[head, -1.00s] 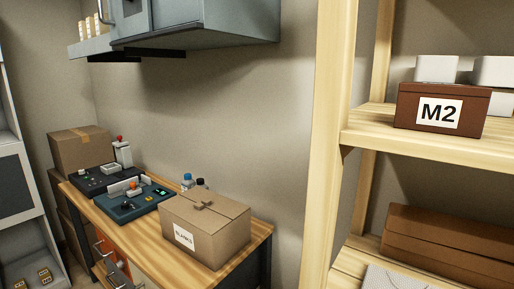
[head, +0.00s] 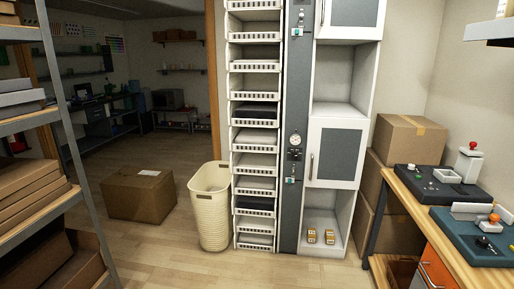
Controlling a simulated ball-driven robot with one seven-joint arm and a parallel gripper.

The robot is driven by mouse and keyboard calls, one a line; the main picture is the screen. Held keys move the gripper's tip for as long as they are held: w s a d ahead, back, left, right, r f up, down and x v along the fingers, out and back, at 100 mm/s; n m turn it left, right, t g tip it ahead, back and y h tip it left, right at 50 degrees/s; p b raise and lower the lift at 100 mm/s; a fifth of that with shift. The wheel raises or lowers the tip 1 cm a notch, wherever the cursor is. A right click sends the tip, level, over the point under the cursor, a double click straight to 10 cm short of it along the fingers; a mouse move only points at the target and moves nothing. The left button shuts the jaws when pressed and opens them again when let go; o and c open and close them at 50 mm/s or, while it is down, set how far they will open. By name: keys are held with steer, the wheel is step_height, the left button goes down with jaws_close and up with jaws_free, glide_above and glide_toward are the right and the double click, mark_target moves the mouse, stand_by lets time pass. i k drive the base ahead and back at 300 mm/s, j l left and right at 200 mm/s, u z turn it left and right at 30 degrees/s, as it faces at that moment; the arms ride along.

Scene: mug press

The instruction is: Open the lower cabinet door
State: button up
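A tall white cabinet stands right of centre in the head view. Its lower cabinet door (head: 335,153), a grey panel in a white frame, is shut. A slim vertical handle (head: 312,167) runs along the door's left side. An upper door (head: 352,12) of the same look is also shut, partly cut off by the top edge. An open shelf (head: 340,113) lies between the doors, and an open bottom compartment with small yellow-brown boxes (head: 320,237) lies under the lower door. My gripper is not in view.
A tall drawer rack (head: 255,140) and a grey control column (head: 294,130) adjoin the cabinet's left. A workbench (head: 425,215) and stacked cartons (head: 408,138) stand right. The middle floor (head: 200,268) is clear.

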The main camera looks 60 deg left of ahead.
mark_target(336, 147)
steer(key=u, duration=1.35)
steer(key=i+j, duration=0.15)
steer(key=i, duration=0.4)
steer(key=i+j, duration=0.15)
steer(key=i, duration=0.35)
steer(key=i+j, duration=0.15)
steer(key=i, duration=0.4)
steer(key=i+j, duration=0.1)
steer(key=i, duration=0.4)
steer(key=i+j, duration=0.15)
steer(key=i, duration=0.4)
steer(key=i+j, duration=0.15)
steer(key=i, duration=0.4)
steer(key=z, duration=0.05)
